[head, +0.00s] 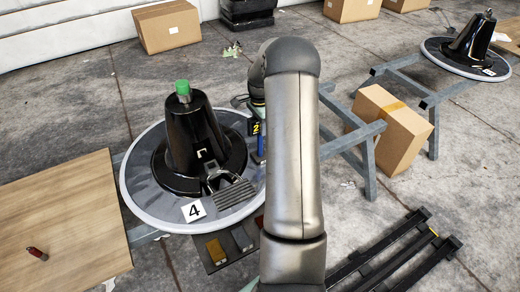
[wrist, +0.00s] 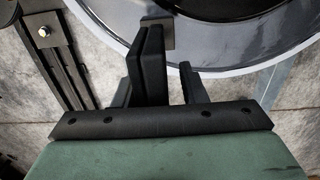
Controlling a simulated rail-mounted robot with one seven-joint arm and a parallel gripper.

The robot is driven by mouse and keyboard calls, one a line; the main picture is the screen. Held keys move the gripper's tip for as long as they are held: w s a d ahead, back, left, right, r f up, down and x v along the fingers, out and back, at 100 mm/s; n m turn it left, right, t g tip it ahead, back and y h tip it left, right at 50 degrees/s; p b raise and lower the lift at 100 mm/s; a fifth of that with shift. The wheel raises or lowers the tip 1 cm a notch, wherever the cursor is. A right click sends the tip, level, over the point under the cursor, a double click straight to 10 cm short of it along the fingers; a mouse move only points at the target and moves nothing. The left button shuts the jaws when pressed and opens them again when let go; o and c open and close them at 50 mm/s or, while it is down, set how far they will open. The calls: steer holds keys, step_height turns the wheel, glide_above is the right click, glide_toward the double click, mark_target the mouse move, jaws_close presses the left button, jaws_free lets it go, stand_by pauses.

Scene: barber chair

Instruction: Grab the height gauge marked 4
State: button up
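A white card marked 4 (head: 194,211) lies on the front rim of the round grey base (head: 131,190). On that base stands a black cone-shaped chair part (head: 198,135) with a green cap (head: 183,88). I cannot make out a height gauge marked 4; the card's number is the only 4 I can read. In the wrist view my gripper (wrist: 150,35) has its two black fingers close together, apparently shut. A small greyish-tan block (wrist: 168,33) shows at the fingertips; I cannot tell whether they touch it.
A dark tray (head: 211,267) with small coloured blocks lies in front of the base. A wooden board (head: 60,215) with a red item (head: 37,254) is at left. A cardboard box (head: 390,130) and black rails (head: 385,262) are at right. Open floor lies behind.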

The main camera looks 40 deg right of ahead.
steer(key=shift+f, duration=0.2)
stand_by(0.6)
jaws_close()
steer(key=shift+w+r, duration=0.1)
stand_by(1.2)
steer(key=shift+r, duration=0.1)
